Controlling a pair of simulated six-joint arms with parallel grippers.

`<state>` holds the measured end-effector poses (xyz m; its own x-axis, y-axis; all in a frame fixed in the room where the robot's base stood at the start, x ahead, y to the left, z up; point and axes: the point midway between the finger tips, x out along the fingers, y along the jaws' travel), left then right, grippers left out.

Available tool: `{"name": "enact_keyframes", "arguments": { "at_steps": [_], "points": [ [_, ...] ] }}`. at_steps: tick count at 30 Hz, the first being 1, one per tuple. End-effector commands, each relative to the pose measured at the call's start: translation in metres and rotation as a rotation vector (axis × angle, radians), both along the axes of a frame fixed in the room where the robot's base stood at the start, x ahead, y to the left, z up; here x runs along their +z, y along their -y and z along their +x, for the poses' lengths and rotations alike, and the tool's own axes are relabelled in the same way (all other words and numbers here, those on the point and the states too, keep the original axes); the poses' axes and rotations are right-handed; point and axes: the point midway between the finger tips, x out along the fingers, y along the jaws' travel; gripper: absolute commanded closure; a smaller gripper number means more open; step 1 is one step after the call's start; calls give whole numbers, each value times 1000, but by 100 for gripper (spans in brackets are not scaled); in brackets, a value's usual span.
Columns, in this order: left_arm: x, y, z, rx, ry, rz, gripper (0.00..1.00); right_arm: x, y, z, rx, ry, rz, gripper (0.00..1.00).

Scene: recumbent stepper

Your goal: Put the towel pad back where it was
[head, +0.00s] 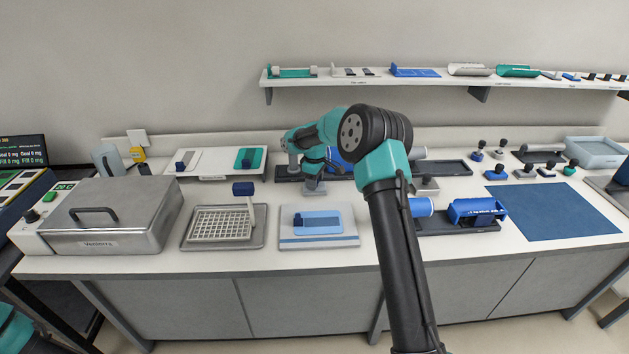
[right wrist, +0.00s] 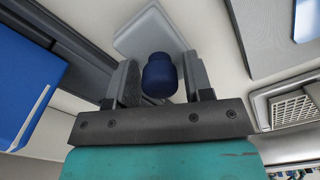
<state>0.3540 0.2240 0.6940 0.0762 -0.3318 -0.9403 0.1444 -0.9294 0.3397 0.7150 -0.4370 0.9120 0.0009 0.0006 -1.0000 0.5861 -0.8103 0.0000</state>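I take the towel pad to be the pale flat pad (right wrist: 148,36) with a dark blue knob (right wrist: 160,76) in the right wrist view. My right gripper (right wrist: 161,72) points down, its two fingers close on either side of this knob, shut on it. In the head view my right gripper (head: 313,172) is at the middle of the counter, and a grey block (head: 314,188) shows just below it, partly hidden by the wrist. I cannot tell whether the pad touches the counter. My left gripper is out of view; only part of my left arm shows at the lower left.
A pale board with a blue plate (head: 318,240) lies in front of the right gripper. A grid tray (head: 222,226) and a steel box (head: 110,215) stand to its left. Dark racks with blue rollers (head: 475,212) are to its right. A blue mat (head: 550,212) lies bare at the far right.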

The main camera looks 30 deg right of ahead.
Motion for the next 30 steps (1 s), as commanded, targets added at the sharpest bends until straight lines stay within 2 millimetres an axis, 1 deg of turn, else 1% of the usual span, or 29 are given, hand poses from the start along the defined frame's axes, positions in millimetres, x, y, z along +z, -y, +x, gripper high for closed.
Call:
{"name": "enact_keyframes", "arguments": {
  "at_steps": [1, 3, 4, 11, 16, 20, 30],
  "points": [
    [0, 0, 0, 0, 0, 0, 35, 0, 0, 0, 0, 0, 0, 48],
    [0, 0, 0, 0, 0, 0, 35, 0, 0, 0, 0, 0, 0, 42],
    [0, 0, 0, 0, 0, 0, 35, 0, 0, 0, 0, 0, 0, 41],
    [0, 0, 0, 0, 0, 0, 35, 1, 0, 0, 0, 0, 0, 41],
    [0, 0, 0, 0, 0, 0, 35, 10, 0, 1, 0, 3, 0, 41],
    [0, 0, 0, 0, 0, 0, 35, 25, 0, 0, 0, 2, -1, 41],
    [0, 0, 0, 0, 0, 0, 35, 89, 0, 1, -1, 4, -1, 41]
  ]
}}
